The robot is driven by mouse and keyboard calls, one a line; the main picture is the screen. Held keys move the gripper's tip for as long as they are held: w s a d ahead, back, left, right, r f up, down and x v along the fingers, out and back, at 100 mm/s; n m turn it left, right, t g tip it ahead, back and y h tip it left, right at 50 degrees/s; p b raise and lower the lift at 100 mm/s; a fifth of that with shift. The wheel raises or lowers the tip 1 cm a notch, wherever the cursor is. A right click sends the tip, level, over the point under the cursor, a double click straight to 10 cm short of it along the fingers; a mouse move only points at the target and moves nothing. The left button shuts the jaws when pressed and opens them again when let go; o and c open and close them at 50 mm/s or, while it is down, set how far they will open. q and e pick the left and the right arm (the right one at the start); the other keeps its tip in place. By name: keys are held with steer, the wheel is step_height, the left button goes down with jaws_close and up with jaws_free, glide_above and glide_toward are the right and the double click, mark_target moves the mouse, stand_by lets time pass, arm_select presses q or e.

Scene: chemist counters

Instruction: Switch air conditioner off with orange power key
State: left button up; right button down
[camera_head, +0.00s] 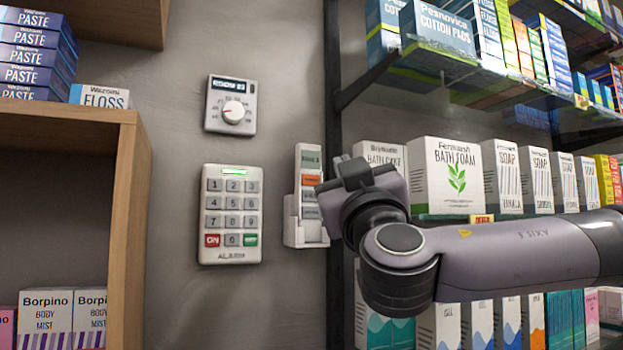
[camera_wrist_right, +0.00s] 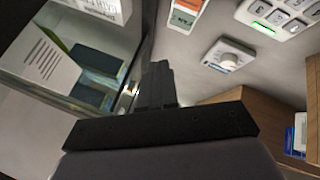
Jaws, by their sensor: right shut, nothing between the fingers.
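A slim white remote (camera_head: 309,162) stands upright in a white wall holder (camera_head: 306,232). In the wrist view, part of the remote (camera_wrist_right: 187,14) shows at the top. My right gripper (camera_head: 330,186) is just right of the remote, near the height of the orange key. I cannot tell whether it touches the remote. In the wrist view, the fingers (camera_wrist_right: 157,85) are together with nothing between them. The air conditioner itself is not in view. My left gripper is not in view.
A white alarm keypad (camera_head: 231,214) and a grey dial thermostat (camera_head: 231,104) are on the wall left of the remote. Shelves of boxes (camera_head: 457,176) stand on the right, behind my arm. A wooden shelf (camera_head: 128,215) is on the left.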

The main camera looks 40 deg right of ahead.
mark_target(311, 180)
steer(key=shift+w+d+p, duration=0.25)
steer(key=shift+w+d, duration=0.15)
steer(key=shift+w, duration=0.9)
steer(key=shift+w+d+p, duration=0.2)
steer(key=shift+w+d, duration=0.2)
steer(key=shift+w, duration=0.85)
steer(key=shift+w+d+p, duration=0.25)
steer(key=shift+w+d, duration=0.15)
steer(key=shift+w, duration=0.9)
steer(key=shift+w+d+f+b, duration=0.15)
steer(key=shift+w+b, duration=0.2)
steer(key=shift+b, duration=0.25)
